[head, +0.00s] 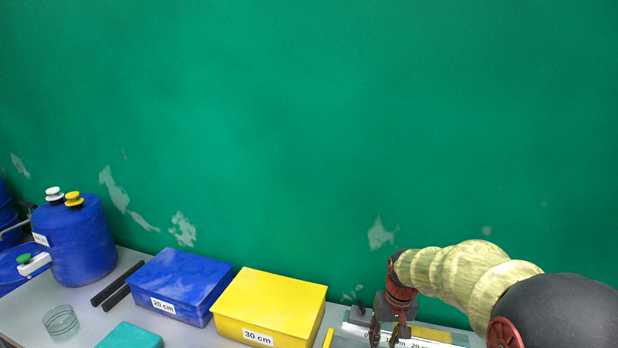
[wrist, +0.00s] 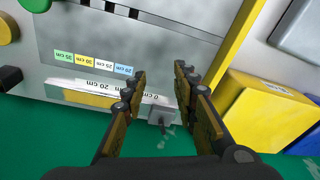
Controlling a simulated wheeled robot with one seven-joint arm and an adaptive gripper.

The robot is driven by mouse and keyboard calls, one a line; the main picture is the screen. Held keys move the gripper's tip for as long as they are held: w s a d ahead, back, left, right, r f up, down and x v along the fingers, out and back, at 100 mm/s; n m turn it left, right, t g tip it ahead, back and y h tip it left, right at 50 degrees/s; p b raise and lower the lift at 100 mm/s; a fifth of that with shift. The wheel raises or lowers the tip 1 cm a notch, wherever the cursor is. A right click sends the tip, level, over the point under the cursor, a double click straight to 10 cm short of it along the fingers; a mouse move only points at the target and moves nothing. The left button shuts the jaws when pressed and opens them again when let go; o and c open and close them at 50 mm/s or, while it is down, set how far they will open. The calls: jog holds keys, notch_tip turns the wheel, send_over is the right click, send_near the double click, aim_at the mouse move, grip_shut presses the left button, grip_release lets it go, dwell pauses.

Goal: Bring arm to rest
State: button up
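My gripper (head: 388,333) is at the lower right of the head view, at the end of my arm, low over a grey device with a white labelled strip (head: 410,341). In the wrist view, the two fingers of my gripper (wrist: 160,72) stand apart with nothing held between them. Beyond and between them shows the device's grey panel (wrist: 110,40), with coloured length labels. A small grey block (wrist: 160,112) at the end of the white strip also shows between the fingers. Whether the fingers touch the device cannot be told.
A yellow box (head: 270,305) marked 30 cm and a blue box (head: 180,284) marked 20 cm stand left of my gripper. A teal box (head: 130,337), a clear dish (head: 61,321), dark bars (head: 118,284) and a blue drum (head: 80,240) are farther left. A green wall (head: 300,120) stands behind.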

jog(key=s+r+t, duration=0.1)
jog(key=s+r, duration=0.3)
jog(key=s, duration=0.5)
jog(key=s+r+t+b, duration=0.1)
jog(key=s+r, duration=0.4)
jog(key=s, duration=0.5)
jog(key=s+r+t+b, duration=0.1)
jog(key=s+r, duration=0.3)
jog(key=s, duration=0.6)
jog(key=shift+s+a+r+t+h, duration=0.15)
jog(key=shift+a+r+t+h, duration=0.15)
jog(key=shift+t, duration=0.3)
